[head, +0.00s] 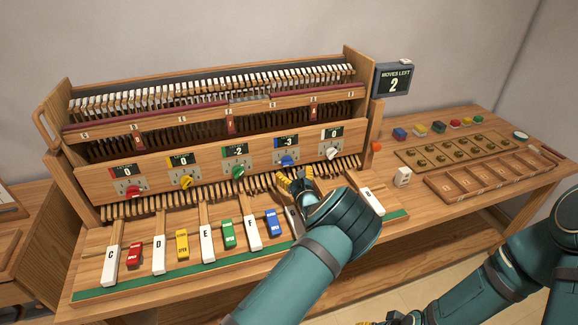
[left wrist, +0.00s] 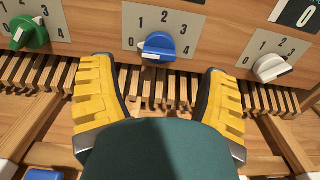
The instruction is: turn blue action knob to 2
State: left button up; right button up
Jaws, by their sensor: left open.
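The blue knob (head: 288,160) is on the wooden front panel, under a display reading -3. In the left wrist view the blue knob (left wrist: 158,46) sits on a plate with a dial marked 0 to 4. Its white mark is at the lower left, nearest the 0 side. My left gripper (head: 296,178) is open just below and in front of the knob. In the left wrist view its yellow fingers (left wrist: 162,92) are spread either side of the knob, apart from it and empty. My right gripper (head: 398,321) barely shows at the bottom edge.
Green (left wrist: 29,33) and white (left wrist: 272,68) knobs flank the blue one. Red (head: 131,191) and yellow (head: 187,182) knobs are further left. Labelled keys (head: 207,245) lie below the panel. A moves display (head: 394,80) reads 2. Trays (head: 490,185) and small coloured blocks lie at right.

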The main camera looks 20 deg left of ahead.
aim_at(289, 164)
pick_arm(q)
jog(key=x, duration=0.5)
jog(key=shift+s, duration=0.1)
jog(key=c, duration=1.2)
jog(key=shift+d, duration=0.1)
